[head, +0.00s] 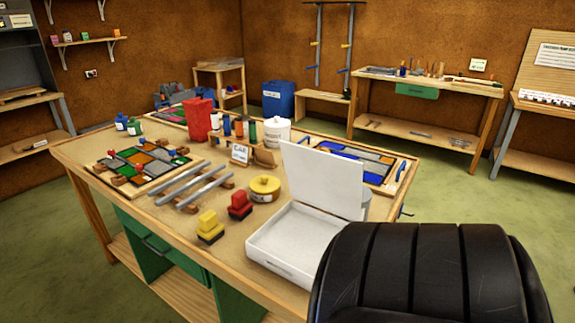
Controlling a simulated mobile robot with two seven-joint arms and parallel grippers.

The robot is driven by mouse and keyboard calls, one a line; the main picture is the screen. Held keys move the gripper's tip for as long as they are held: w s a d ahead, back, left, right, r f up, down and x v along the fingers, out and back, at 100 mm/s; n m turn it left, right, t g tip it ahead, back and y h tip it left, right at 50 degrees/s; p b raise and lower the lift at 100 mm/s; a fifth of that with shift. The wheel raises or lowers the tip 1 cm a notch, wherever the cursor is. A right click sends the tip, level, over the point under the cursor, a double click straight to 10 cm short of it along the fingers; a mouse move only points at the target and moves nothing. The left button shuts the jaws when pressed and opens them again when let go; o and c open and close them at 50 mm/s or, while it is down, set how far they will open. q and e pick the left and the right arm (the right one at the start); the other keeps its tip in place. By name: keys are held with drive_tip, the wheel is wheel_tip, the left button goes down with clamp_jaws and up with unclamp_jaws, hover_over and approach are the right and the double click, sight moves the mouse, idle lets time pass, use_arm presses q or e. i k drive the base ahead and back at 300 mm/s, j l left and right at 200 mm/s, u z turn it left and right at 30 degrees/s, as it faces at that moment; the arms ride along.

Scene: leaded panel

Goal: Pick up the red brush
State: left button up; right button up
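The red brush (240,206) stands on the workbench (139,207), near its front edge. It has a red block handle on top and a dark base. A yellow brush (210,226) of the same shape stands to its left and nearer the edge. The red brush is fully in sight and nothing touches it that I can see. Neither of my grippers is in view.
A round yellow tin (265,188) stands just behind the red brush. An open white case (285,250) with a raised lid stands to its right. Metal bars (185,188) on wooden blocks lie to its left. A big black ribbed shape (430,275) covers the lower right.

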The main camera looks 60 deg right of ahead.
sight(240, 208)
drive_tip(key=i+z, duration=0.15)
drive_tip(key=z, duration=0.3)
drive_tip(key=i+j+z, duration=0.1)
drive_tip(key=z, duration=0.3)
drive_tip(key=i+j+z, duration=0.1)
drive_tip(key=i+z, duration=0.15)
drive_tip(key=z, duration=0.2)
drive_tip(key=i+j+z, duration=0.1)
drive_tip(key=z, duration=0.35)
drive_tip(key=j, duration=0.1)
